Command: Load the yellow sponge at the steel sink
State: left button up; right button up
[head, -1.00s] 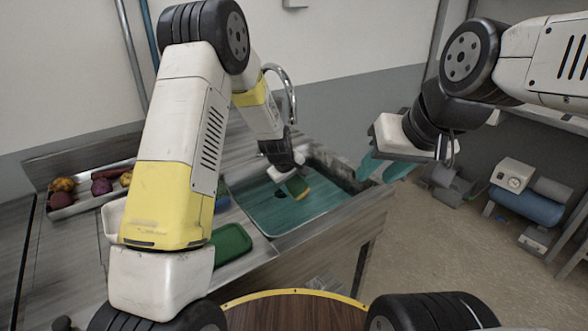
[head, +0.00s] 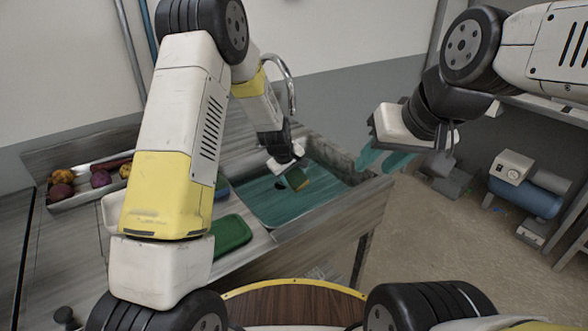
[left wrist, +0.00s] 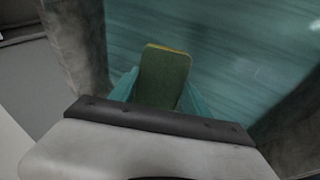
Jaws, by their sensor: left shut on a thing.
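The yellow sponge (head: 299,179) has a dark green side and a yellow edge. My left gripper (head: 290,172) is shut on it and holds it over the basin of the steel sink (head: 290,228). In the left wrist view the sponge (left wrist: 163,78) stands between the two teal fingers, its green face toward the camera and its yellow edge at the top. Teal water or basin floor shows beyond it. Whether the sponge touches the water cannot be told. My right gripper (head: 382,160), with teal fingers, is at the right of the sink, in the air, with its fingers apart and empty.
A curved faucet (head: 291,85) rises behind the sink. A green tray (head: 231,233) lies left of the basin. A tray of several vegetables (head: 90,182) stands at the far left. A blue machine (head: 530,190) stands on the floor at right.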

aim_at(293, 174)
pick_arm(q)
notch_tip(293, 174, up, 10)
dwell(1.0)
jog(key=shift+r, duration=0.1)
dwell(1.9)
notch_tip(293, 174, up, 4)
dwell(0.4)
jog(key=shift+d, duration=0.1)
dwell(0.3)
